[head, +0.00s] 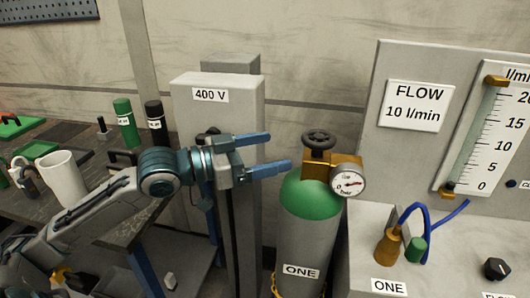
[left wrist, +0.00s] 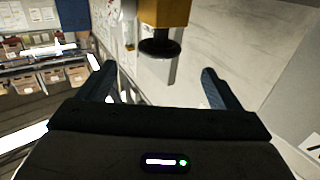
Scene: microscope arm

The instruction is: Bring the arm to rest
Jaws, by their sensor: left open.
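My left gripper (head: 268,154) is open and empty, with its blue fingers pointing right in the head view. It is in front of the grey 400 V cabinet (head: 217,115) and to the left of the gas cylinder's valve. The gripper's two fingers also show apart in the left wrist view (left wrist: 160,88). The black valve knob (head: 319,139) sits on a brass valve body above the green-topped cylinder (head: 311,200). In the left wrist view the knob (left wrist: 160,48) appears beyond the fingers, apart from them. My right gripper is not in view.
A pressure gauge (head: 348,181) is on the valve's right. A grey flow panel (head: 390,150) with blue hoses (head: 428,225) stands at the right. A workbench at the left holds a white mug (head: 63,178), a green bottle (head: 125,124) and a black bottle (head: 156,124).

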